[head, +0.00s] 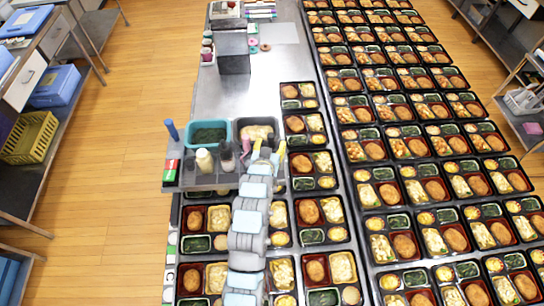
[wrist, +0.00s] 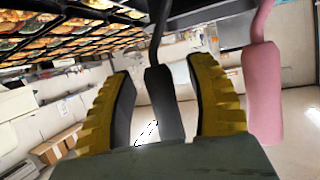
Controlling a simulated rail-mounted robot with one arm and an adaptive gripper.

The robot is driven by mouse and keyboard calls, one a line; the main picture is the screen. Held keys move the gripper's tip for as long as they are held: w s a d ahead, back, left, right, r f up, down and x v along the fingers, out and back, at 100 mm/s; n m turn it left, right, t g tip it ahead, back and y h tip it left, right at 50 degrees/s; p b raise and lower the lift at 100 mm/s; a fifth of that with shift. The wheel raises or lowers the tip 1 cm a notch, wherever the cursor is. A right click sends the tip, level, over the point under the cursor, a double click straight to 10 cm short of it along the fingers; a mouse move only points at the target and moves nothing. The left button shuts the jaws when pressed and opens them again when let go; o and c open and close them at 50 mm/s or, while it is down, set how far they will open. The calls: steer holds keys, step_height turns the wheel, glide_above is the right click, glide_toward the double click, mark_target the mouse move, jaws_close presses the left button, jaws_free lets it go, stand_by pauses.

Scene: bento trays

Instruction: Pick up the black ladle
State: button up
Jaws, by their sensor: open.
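The black ladle (wrist: 164,105) shows in the wrist view as a dark handle rising between my two yellow-padded fingers. Its bowl is not visible there, and I cannot pick the ladle out in the head view. My gripper (wrist: 161,68) is open, with one finger on each side of the handle. A gap shows beside the handle on both sides, so the fingers do not appear closed on it. In the head view my gripper (head: 268,152) is at the right end of the grey caddy, beside the food tubs.
A pink-handled utensil (wrist: 262,95) stands just right of the right finger. The grey caddy (head: 197,181) holds bottles (head: 205,160) and a blue-rimmed tub of greens (head: 190,127). Bento trays (head: 310,211) crowd the table around my arm. A dark box (head: 234,55) stands farther back.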

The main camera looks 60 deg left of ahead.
jaws_close()
stand_by(0.4)
